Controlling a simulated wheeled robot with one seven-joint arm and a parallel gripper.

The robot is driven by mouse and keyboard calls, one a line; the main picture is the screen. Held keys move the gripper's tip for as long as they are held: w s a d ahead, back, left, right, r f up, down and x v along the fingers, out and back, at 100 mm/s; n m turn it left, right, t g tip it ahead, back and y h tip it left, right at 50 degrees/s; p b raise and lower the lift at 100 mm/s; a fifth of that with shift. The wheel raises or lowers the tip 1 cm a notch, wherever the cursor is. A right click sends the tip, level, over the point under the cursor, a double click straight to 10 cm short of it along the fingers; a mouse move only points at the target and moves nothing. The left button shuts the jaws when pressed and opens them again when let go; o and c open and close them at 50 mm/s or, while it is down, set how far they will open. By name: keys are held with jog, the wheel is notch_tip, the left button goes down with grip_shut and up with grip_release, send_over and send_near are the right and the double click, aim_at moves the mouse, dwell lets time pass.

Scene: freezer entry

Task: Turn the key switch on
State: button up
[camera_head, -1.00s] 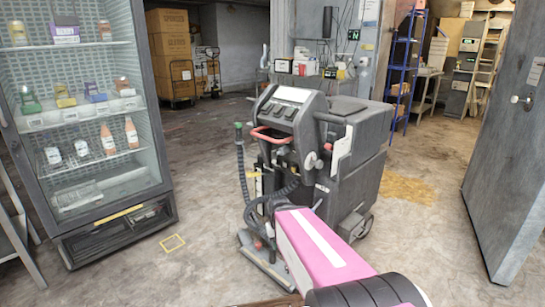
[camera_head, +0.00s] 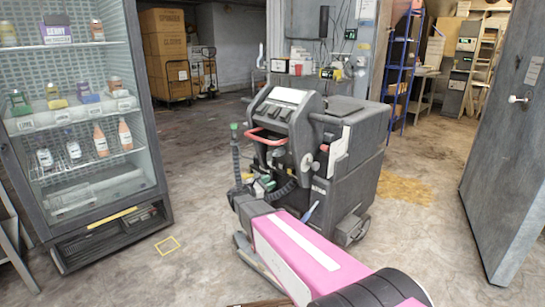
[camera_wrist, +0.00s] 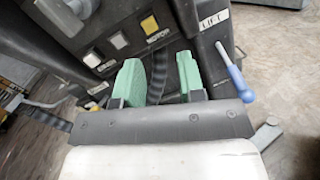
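A grey-black floor machine (camera_head: 345,165) stands in the middle of the head view, with a sloped control panel on top. In the wrist view its lower panel (camera_wrist: 115,50) carries a yellow square (camera_wrist: 150,25), a pale square button (camera_wrist: 120,41) and a white button (camera_wrist: 92,59), near labels that seem to read MOTOR and LIFT. A blue-handled lever (camera_wrist: 229,67) is at the right. I cannot make out which part is the key switch. My gripper (camera_wrist: 160,80) has two green fingertips apart, with nothing clearly between them. It is close in front of the panel.
A glass-door fridge (camera_head: 150,190) with bottles stands at the left. A large grey door (camera_head: 505,150) stands at the right. A blue shelf rack (camera_head: 404,70) and cartons (camera_head: 166,50) are at the back. Bare floor lies between the fridge and the machine.

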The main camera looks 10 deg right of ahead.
aim_at(269, 160)
jog(key=w+a+r+n+t+h, duration=0.1)
jog(key=w+a+r+n+t, duration=0.3)
jog(key=w+a+n+t, duration=0.15)
jog(key=shift+m+g, duration=0.25)
jog(key=shift+g, duration=0.2)
jog(key=x, duration=1)
jog(key=shift+s+d+r, duration=0.1)
jog(key=shift+r, duration=0.3)
grip_shut()
